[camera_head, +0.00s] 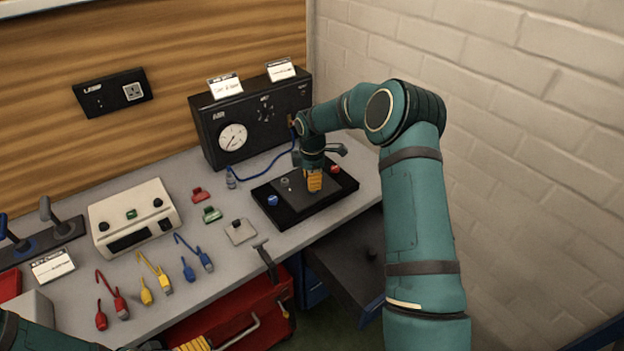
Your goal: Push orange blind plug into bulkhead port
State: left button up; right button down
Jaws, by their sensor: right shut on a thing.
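My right gripper (314,188) points down over the dark tray (290,218) on the bench, its yellow ribbed fingers shut. The thing between them, which I take to be the orange blind plug, is hidden by the fingers. I cannot tell whether it touches the tray. The bulkhead port cannot be made out for certain; the black panel box (222,155) with a round gauge stands behind the tray. My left gripper (193,344) shows only as yellow ribbed fingers at the bottom edge, cut off, so its opening is unclear.
A blue piece (272,200) and a red piece (335,169) lie on the tray. A blue cable (262,171) runs in front of the box. Red, yellow and blue cables lie front left near a cream instrument (133,219). A white brick wall (500,130) rises at the right.

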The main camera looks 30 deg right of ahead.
jog(key=shift+f+b, duration=0.35)
jog(key=shift+f, duration=0.3)
jog(key=c, duration=0.7)
grip_release()
jog(key=shift+c, duration=0.2)
jog(key=shift+r, duration=0.1)
notch_tip(320, 180, up, 12)
